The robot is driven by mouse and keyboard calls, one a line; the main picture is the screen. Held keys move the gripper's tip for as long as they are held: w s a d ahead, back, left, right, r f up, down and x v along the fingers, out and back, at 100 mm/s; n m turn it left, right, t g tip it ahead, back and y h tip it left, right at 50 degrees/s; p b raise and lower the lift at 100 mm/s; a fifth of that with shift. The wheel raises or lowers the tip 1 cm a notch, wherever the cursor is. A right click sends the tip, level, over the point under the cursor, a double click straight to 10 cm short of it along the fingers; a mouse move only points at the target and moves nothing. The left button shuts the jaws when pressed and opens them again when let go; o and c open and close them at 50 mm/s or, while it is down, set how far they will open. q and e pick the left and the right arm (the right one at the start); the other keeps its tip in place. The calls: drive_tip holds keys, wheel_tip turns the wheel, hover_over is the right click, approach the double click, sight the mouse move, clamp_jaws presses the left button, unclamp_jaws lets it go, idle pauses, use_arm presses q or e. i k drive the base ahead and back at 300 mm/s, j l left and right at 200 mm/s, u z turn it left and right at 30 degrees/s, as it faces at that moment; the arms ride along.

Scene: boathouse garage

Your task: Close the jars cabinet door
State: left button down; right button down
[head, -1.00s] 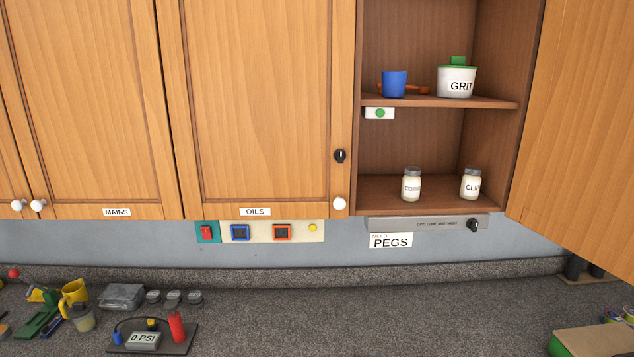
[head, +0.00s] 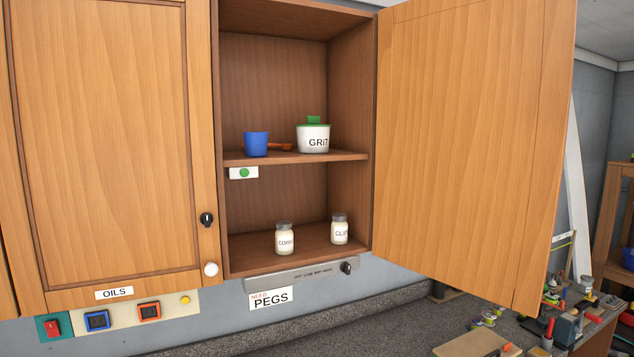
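The open cabinet (head: 270,185) stands in the middle of the head view, with two shelf levels showing. Its door (head: 468,140) is swung wide open to the right, with its inner face toward me. On the lower level stand two small lidded jars, a left jar (head: 285,240) and a right jar (head: 340,230). On the upper shelf are a blue cup (head: 256,144), an orange item beside it and a white pot (head: 313,138) marked GRIT with a green lid. Neither of my grippers is in view.
The OILS cabinet (head: 105,140) to the left is closed. A switch panel (head: 125,314) and a PEGS sign (head: 270,298) are below. The counter (head: 385,325) carries a board (head: 478,342) and clutter at the right, under the door. A wooden rack stands at the far right.

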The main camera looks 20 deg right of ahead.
sight(474, 97)
drive_tip(key=l+u, duration=0.15)
drive_tip(key=l, duration=0.45)
drive_tip(key=l+u, duration=0.1)
drive_tip(key=l, duration=0.45)
drive_tip(key=l+u, duration=0.15)
drive_tip(key=l, duration=0.45)
drive_tip(key=k+l+u, duration=0.1)
drive_tip(key=l, duration=0.45)
drive_tip(key=k+l+u, duration=0.15)
drive_tip(key=l, duration=0.45)
drive_tip(key=l+u, duration=0.1)
drive_tip(key=l, duration=0.45)
drive_tip(key=k+l+u, duration=0.15)
drive_tip(key=l, duration=0.4)
drive_tip(key=k+l+u, duration=0.1)
drive_tip(key=l, duration=0.4)
drive_tip(key=k+l, duration=0.05)
drive_tip(key=k, duration=0.05)
